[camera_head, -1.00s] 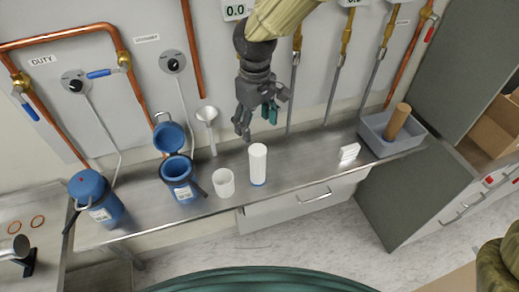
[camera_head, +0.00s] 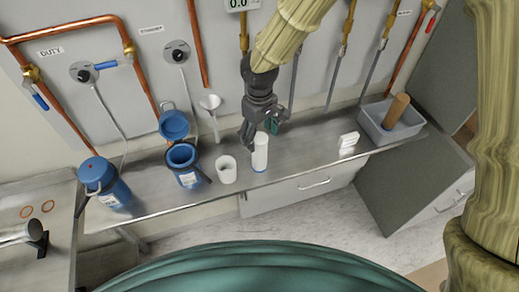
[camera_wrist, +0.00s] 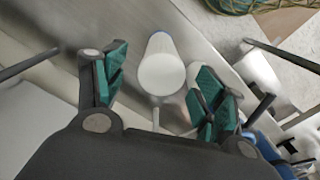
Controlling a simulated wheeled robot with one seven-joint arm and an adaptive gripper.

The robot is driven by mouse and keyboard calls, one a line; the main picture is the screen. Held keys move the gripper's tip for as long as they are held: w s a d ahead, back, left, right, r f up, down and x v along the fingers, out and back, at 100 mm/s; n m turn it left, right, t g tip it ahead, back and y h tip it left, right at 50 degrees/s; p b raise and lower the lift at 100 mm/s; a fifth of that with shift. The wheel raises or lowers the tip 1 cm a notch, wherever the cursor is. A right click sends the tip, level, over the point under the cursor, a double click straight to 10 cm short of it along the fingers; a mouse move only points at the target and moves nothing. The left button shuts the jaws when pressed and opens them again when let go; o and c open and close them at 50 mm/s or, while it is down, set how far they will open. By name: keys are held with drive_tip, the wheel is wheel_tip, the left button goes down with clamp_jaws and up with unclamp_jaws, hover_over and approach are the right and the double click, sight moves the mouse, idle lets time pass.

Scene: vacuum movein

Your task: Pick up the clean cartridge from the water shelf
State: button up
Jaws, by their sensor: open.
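The clean cartridge, as I take it, is a tall white cylinder (camera_head: 260,155) with a blue base, upright on the metal water shelf (camera_head: 300,154). My gripper (camera_head: 260,131) is open, pointing down just above and around its top. In the wrist view the cylinder's white top (camera_wrist: 161,74) lies between the two green-padded fingers of my gripper (camera_wrist: 160,80), with a gap to each side. The fingers hide little of it. I cannot tell how far down the fingers reach.
A white cup (camera_head: 226,170) stands close left of the cylinder. Beyond it are an open blue canister (camera_head: 187,167) and a closed blue one (camera_head: 105,182). To the right are a small white block (camera_head: 348,141) and a grey bin (camera_head: 391,130). Pipes line the wall behind.

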drive_tip(key=shift+s+f, duration=0.15)
drive_tip(key=shift+f, duration=0.75)
drive_tip(key=c, duration=1.4)
drive_tip(key=shift+c, duration=0.2)
